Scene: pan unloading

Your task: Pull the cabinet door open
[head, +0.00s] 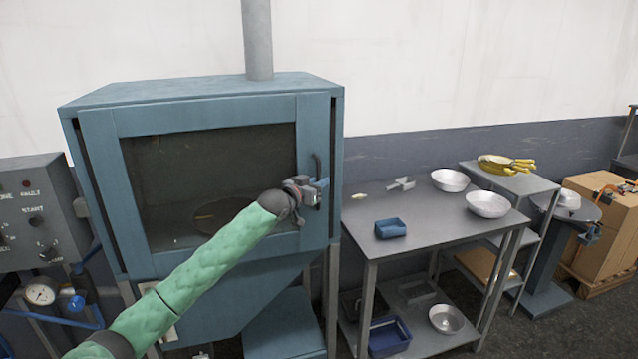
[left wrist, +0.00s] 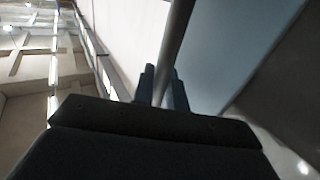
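The blue cabinet (head: 210,90) has a door (head: 115,200) with a dark window, which looks closed against the frame. A dark vertical handle (head: 317,165) is on the door's right side. My left gripper (head: 318,190) is at the handle's lower part. In the left wrist view the handle bar (left wrist: 176,45) runs down between the two fingers of my left gripper (left wrist: 160,90), which sit close on either side of it. The fingers look shut on the bar. A round pan (head: 222,212) shows dimly behind the window, partly hidden by my arm. My right gripper is not in view.
A control panel (head: 35,215) with a gauge stands to the left. A pipe (head: 257,40) rises from the cabinet top.

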